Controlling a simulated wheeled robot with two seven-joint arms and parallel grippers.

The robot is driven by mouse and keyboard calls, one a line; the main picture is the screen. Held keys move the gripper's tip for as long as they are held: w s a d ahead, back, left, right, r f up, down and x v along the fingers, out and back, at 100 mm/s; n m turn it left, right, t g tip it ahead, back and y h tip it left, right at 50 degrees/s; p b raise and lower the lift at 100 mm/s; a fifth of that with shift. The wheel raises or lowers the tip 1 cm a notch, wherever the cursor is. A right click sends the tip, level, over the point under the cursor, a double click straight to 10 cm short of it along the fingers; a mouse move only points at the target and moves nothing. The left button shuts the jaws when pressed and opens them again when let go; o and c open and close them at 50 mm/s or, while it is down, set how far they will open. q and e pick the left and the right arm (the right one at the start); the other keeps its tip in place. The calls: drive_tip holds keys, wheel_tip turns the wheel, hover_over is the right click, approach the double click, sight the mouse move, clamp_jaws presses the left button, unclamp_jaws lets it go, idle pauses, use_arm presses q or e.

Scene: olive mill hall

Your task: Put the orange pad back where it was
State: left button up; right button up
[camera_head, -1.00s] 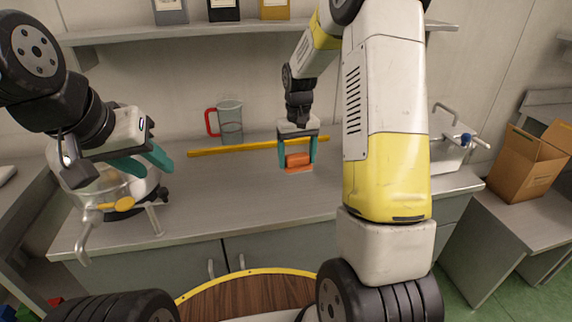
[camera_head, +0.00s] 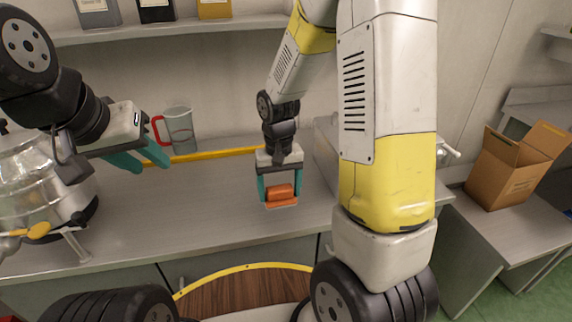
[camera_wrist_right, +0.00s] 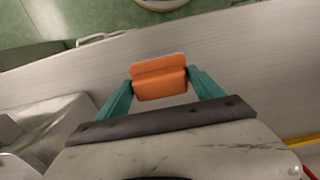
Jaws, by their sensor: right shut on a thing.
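The orange pad (camera_head: 281,193) is held between the teal fingers of my right gripper (camera_head: 279,191), over the grey counter (camera_head: 200,215). In the right wrist view, the pad (camera_wrist_right: 158,77) sits between both fingertips of the gripper (camera_wrist_right: 159,80), with green floor and the counter's front edge beyond it. The pad appears to be above the counter; the exact gap cannot be told. My left gripper (camera_head: 140,160) hangs at the left, its teal fingers apart, with nothing seen between them.
A measuring jug with a red handle (camera_head: 178,130) stands by a yellow strip (camera_head: 220,154) at the back. A steel pot-like machine (camera_head: 35,180) with a tap is at left. A metal sink-like box (camera_head: 326,150) is partly hidden behind my right arm. A cardboard box (camera_head: 505,170) stands right.

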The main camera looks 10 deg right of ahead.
drive_tip(key=w+d, duration=0.2)
drive_tip(key=w, duration=0.1)
drive_tip(key=w+d, duration=0.1)
drive_tip(key=w, duration=0.3)
drive_tip(key=w+d+f, duration=0.1)
drive_tip(key=w+d, duration=0.1)
drive_tip(key=w, duration=0.1)
drive_tip(key=shift+w+d, duration=0.35)
drive_tip(key=shift+w, duration=0.05)
drive_tip(key=shift+f, duration=1.85)
drive_tip(key=shift+f, duration=0.1)
drive_tip(key=o, duration=1.4)
drive_tip(key=shift+o, duration=0.2)
